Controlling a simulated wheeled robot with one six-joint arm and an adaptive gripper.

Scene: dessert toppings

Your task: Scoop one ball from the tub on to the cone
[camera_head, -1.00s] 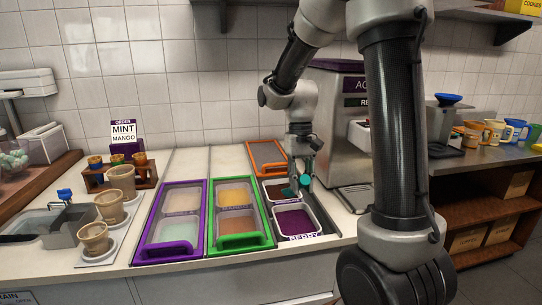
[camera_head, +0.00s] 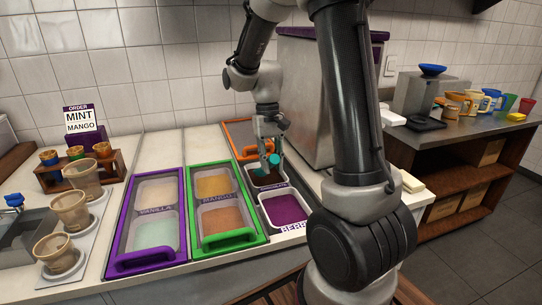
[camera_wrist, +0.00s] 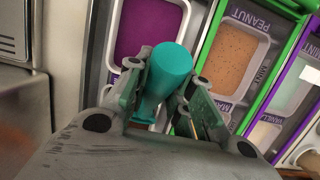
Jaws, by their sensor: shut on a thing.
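My gripper (camera_head: 268,148) is shut on a teal scoop handle (camera_wrist: 168,72) and points down over the chocolate tub (camera_head: 266,177). The scoop's lower end is hidden, so I cannot tell whether it touches the chocolate or holds a ball. The berry tub (camera_head: 284,209) is uncovered in front of it. The vanilla tub (camera_head: 158,191) and mint tub (camera_head: 157,236) lie under a purple-framed lid (camera_head: 150,258). The mango tub (camera_head: 214,186) and peanut tub (camera_head: 222,220) lie under a green-framed lid (camera_head: 228,239). Several cones, one at left (camera_head: 47,156), stand in a wooden rack (camera_head: 82,171).
The order sign (camera_head: 84,122) reads MINT, MANGO. Tan cups, one in front (camera_head: 57,252), stand left of the tubs. An orange-framed lid (camera_head: 239,133) is behind the chocolate tub. A grey machine (camera_head: 303,100) stands close right of my gripper.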

